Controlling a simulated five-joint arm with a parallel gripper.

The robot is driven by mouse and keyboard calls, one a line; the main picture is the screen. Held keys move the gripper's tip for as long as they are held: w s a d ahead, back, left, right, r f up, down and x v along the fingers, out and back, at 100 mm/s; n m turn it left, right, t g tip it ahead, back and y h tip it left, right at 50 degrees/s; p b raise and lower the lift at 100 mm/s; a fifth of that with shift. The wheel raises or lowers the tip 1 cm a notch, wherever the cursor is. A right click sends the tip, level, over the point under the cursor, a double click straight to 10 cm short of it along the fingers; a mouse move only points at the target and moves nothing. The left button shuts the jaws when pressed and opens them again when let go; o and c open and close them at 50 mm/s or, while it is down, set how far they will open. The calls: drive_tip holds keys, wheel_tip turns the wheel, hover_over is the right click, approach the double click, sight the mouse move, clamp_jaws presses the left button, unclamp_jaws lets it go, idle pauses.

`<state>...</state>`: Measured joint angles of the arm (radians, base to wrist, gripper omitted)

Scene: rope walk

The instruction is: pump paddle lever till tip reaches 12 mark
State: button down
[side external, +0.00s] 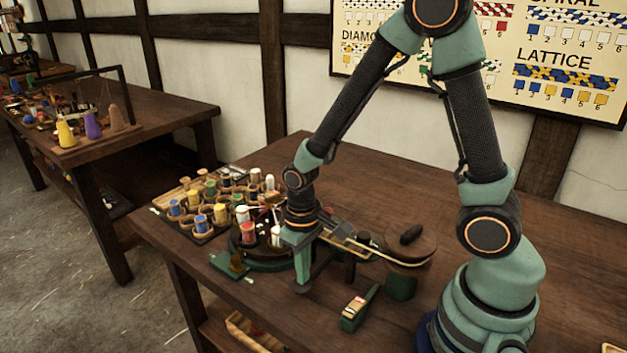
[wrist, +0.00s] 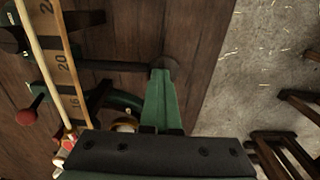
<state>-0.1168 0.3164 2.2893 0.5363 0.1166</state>
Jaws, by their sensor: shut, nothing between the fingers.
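My gripper (side external: 302,286) is shut and empty, its green fingers pointing down just above or at the bench top, in front of the braiding stand (side external: 265,262). In the wrist view the shut fingertips (wrist: 161,74) are beside the round dark end of a dark lever (wrist: 110,65), which seems to be the paddle lever. I cannot tell whether they touch. A wooden scale (wrist: 66,68) with marks 16, 20 and 24 runs at the left, with a pale rod (wrist: 37,60) along it. The 12 mark and the tip are not readable.
Bobbins in a tray (side external: 198,236) crowd the bench left of my gripper. A round wheel (side external: 412,240) with a dark knob stands at the right. A small green holder (side external: 357,307) sits near the front edge. Bare bench top (side external: 520,235) lies at the far right.

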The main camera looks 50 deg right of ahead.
drive_tip(key=shift+d+r, duration=0.15)
drive_tip(key=shift+r, duration=3)
drive_tip(key=shift+r, duration=0.25)
drive_tip(key=s+d+r+t, duration=0.1)
drive_tip(key=r+t, duration=0.1)
drive_tip(key=r, duration=0.5)
drive_tip(key=s+d+r+t, duration=0.2)
drive_tip(key=r+t, duration=0.1)
drive_tip(key=r, duration=0.4)
drive_tip(key=shift+d+t, duration=0.2)
drive_tip(key=shift+t, duration=0.1)
drive_tip(key=shift+r, duration=0.1)
